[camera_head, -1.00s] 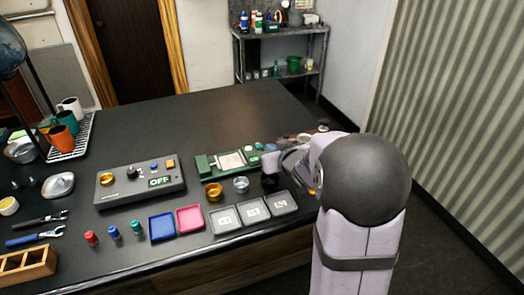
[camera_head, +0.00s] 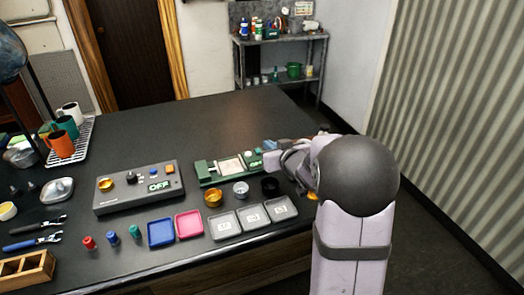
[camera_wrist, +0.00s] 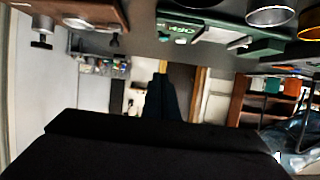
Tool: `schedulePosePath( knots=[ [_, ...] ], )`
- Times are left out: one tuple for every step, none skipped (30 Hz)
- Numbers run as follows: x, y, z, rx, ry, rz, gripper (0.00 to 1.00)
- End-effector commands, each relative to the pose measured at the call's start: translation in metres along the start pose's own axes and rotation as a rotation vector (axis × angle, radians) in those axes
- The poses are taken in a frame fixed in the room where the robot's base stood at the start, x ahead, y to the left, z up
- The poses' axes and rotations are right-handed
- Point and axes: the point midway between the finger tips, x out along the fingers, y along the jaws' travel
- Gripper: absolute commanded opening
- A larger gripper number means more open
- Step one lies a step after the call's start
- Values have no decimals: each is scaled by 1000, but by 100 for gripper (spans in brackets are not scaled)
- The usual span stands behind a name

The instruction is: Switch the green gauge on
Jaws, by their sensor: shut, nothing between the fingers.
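The green gauge (camera_head: 205,176) lies flat on the dark bench, left of my gripper. It has a pale square plate in its middle, and its small display at the right end reads OFF. In the wrist view the gauge (camera_wrist: 213,32) shows along the top edge, turned over, with its OFF display and a light-coloured part beside it. My gripper (camera_head: 272,152) is shut and empty, close to the right end of the gauge. In the wrist view its dark fingers (camera_wrist: 166,88) point up the picture, apart from the gauge. Whether they touch anything is hidden in the head view.
A grey control box (camera_head: 125,200) with another OFF display stands left of the gauge. Gold (camera_head: 213,197), silver (camera_head: 241,188) and black (camera_head: 270,186) cups stand in front of it, with several grey trays (camera_head: 223,226) nearer. The bench behind is clear.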

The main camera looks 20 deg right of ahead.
Motion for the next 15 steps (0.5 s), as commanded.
schedulePosePath(
  knots=[
    [8,-1,1,1,-2,-2,0],
    [12,0,0,2,-2,-1,0],
    [18,0,0,1,-2,-1,0],
    [22,0,0,0,-2,-2,0],
    [27,-1,0,0,-2,-2,0],
    [34,-1,0,1,-2,-2,0],
    [39,-1,0,1,-2,-2,0],
    [44,-1,0,1,-2,-2,0],
    [50,-1,0,1,-3,-1,0],
    [55,0,0,1,-3,-1,0],
    [60,0,0,1,-3,0,0],
    [66,0,0,0,-3,-1,0],
    [70,0,0,0,-3,-1,0],
    [74,-1,0,0,-2,-1,0],
    [80,-1,0,0,-2,-1,0]
  ],
)
